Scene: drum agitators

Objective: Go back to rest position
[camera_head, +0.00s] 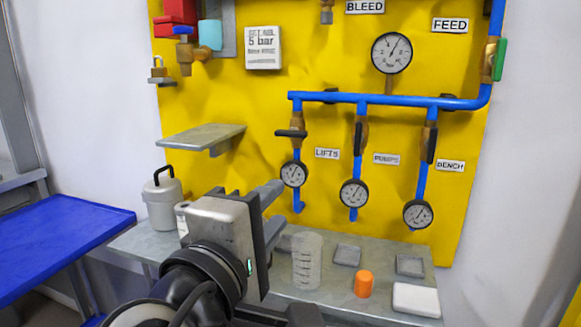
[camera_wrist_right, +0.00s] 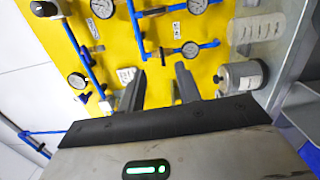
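My right gripper (camera_head: 277,206) is in front of the yellow panel (camera_head: 250,120), above the grey bench shelf, with its fingers toward the panel. In the right wrist view its two dark fingers (camera_wrist_right: 160,80) stand apart with nothing between them. My left gripper is not in view. The gripper body hides part of the shelf and of a small white container (camera_head: 182,212) beside it.
The grey shelf (camera_head: 395,290) holds a lidded canister (camera_head: 160,200), a clear beaker (camera_head: 306,262), an orange cylinder (camera_head: 363,284) and a white block (camera_head: 416,299). Blue pipes (camera_head: 390,100) with valves and gauges cross the panel. A blue table (camera_head: 55,240) stands left.

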